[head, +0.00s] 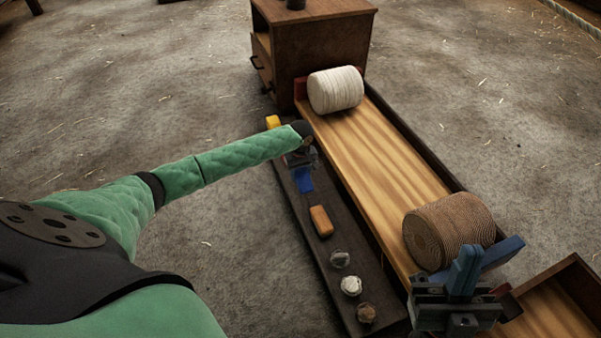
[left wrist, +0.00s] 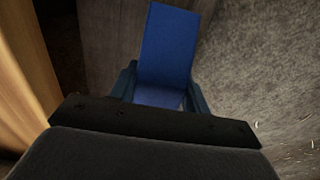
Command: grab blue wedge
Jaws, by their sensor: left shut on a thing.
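The blue wedge (head: 305,181) is at the dark tray strip, directly below my left gripper (head: 301,163) in the head view. In the left wrist view the wedge (left wrist: 168,45) stands out between the dark blue fingers of my left gripper (left wrist: 163,92), which is shut on it. In the head view my arm and gripper cover its upper part. I cannot tell whether it touches the strip. My right gripper (head: 465,268) is at the lower right, with blue fingers pointing up beside the brown rope roll. I cannot tell whether it is open.
An orange block (head: 321,221) and several small round items, one a white ball (head: 351,285), lie nearer on the strip. A yellow piece (head: 273,122) lies beyond. The wooden channel (head: 375,160) alongside holds a white roll (head: 336,90) and a brown roll (head: 449,231). A cabinet (head: 322,52) stands behind.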

